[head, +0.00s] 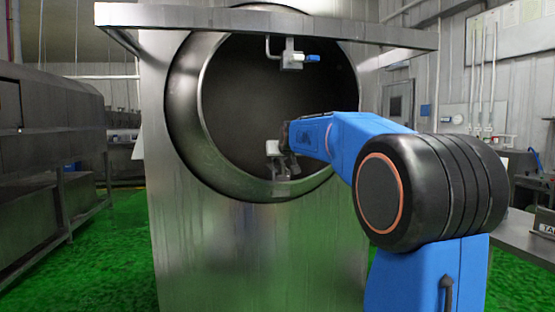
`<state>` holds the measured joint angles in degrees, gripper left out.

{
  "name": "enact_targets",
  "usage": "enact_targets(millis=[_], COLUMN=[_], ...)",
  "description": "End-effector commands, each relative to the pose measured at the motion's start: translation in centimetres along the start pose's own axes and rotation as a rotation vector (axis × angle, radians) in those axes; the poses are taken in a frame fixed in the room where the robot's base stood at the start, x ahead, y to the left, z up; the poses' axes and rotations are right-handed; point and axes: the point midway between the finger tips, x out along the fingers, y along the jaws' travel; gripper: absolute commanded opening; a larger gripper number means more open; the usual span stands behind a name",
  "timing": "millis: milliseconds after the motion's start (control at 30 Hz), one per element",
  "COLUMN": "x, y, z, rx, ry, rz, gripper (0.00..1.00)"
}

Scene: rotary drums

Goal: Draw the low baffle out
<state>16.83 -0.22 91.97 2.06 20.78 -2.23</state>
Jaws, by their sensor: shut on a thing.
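A steel rotary drum (215,155) stands ahead with its round mouth open and a dark inside. The low baffle (273,148) is a small grey metal piece at the lower part of the mouth, with its mount (283,188) on the rim below. My gripper (285,158) reaches in from the right and is shut on the low baffle. The blue and dark wrist hides most of the fingers and part of the baffle. A similar high piece (291,60) with a blue end hangs at the top of the mouth, clear of my arm.
A steel bar (250,20) runs across the front above the mouth. Steel machinery (50,150) stands at the left, and a steel bench (510,235) at the right. The green floor (115,265) is clear at front left.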

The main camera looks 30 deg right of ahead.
Motion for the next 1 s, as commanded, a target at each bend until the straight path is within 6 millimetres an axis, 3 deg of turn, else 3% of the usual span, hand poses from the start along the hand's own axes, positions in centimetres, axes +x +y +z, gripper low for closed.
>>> enact_targets(millis=[1000], x=[-5.3], y=[0.0], z=[2.1], rx=[0.000], ry=[0.002], rz=[0.000], gripper=[0.00])
